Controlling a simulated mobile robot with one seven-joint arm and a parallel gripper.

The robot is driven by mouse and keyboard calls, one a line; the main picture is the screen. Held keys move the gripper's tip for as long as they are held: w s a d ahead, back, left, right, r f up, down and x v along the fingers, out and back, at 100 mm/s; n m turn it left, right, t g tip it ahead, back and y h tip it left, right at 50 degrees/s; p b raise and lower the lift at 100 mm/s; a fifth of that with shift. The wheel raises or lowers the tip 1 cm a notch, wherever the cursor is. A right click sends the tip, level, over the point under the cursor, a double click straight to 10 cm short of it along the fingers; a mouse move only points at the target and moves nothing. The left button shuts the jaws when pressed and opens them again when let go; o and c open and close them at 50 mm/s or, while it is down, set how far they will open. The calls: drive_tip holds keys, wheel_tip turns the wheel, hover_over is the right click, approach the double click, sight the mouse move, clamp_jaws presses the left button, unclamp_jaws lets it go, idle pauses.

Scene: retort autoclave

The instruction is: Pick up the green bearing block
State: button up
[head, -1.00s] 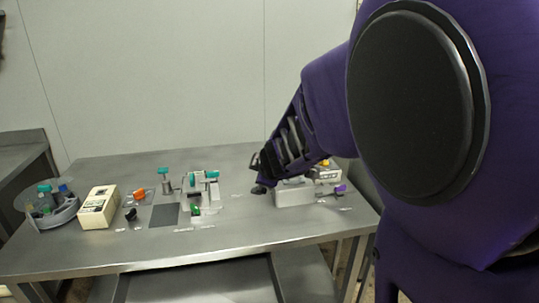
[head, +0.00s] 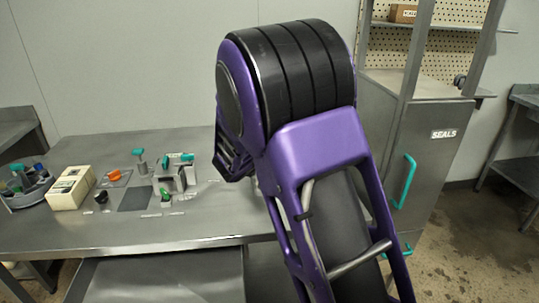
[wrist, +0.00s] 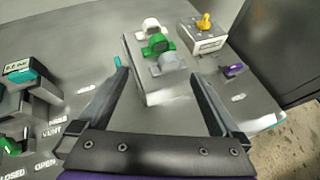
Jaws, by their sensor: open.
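The green bearing block (wrist: 157,44) sits on a light grey stand (wrist: 150,85) in the wrist view. It is in a row between a white bearing block (wrist: 150,27) behind it and a grey bearing block (wrist: 171,63) in front. My gripper (wrist: 158,72) is open and empty. Its fingers point toward the stand, one on each side of the row as seen in this view, with the green block beyond the tips. In the head view my arm hides the stand and the bearing blocks, and the fingers cannot be made out.
A box with a yellow knob (wrist: 204,24) stands right of the blocks, near a purple-handled part (wrist: 232,70). Teal-handled valves (head: 140,157), a cream box (head: 72,187) and a round tray (head: 27,190) occupy the table's left. A SEALS cabinet (head: 440,150) stands at right.

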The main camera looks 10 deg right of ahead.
drive_tip(key=shift+n, duration=0.3)
drive_tip(key=x, duration=1.2)
drive_tip(key=shift+w+d+f, duration=0.2)
drive_tip(key=shift+d, duration=0.05)
drive_tip(key=shift+r+x, duration=0.2)
drive_tip(key=shift+x, duration=2.5)
drive_tip(key=shift+d, duration=0.15)
drive_tip(key=c, duration=1.3)
